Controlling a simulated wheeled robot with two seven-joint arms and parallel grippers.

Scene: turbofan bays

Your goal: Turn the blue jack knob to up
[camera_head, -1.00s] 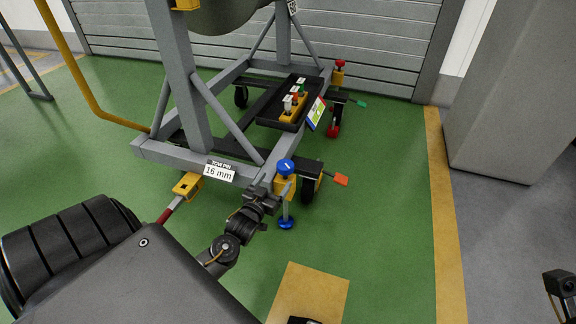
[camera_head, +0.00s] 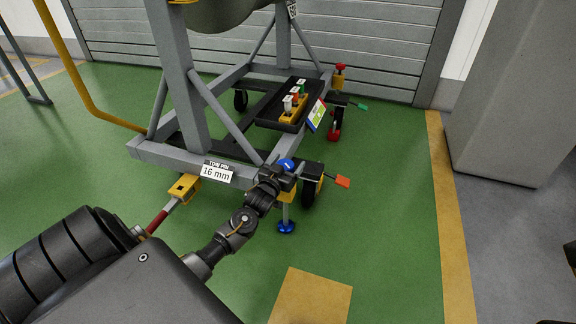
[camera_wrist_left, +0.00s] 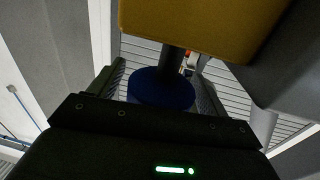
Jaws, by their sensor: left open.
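The blue jack knob (camera_head: 286,163) sits on top of the yellow-bodied jack at the near right corner of the grey stand. My left gripper (camera_head: 284,171) is at the knob and partly hides it in the head view. In the left wrist view the blue knob (camera_wrist_left: 161,89) lies between the two open fingers (camera_wrist_left: 160,98), below a yellow block (camera_wrist_left: 190,25). I cannot tell whether a finger touches it. The jack's blue foot (camera_head: 286,227) is on the green floor. My right gripper's fingers do not show.
A caster with an orange pedal (camera_head: 342,181) stands just right of the jack. A red-knobbed jack (camera_head: 340,69) is farther back. A black tray (camera_head: 272,119) with small coloured parts is on the stand. A yellow tow fitting (camera_head: 184,188) lies left. Green floor at right is clear.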

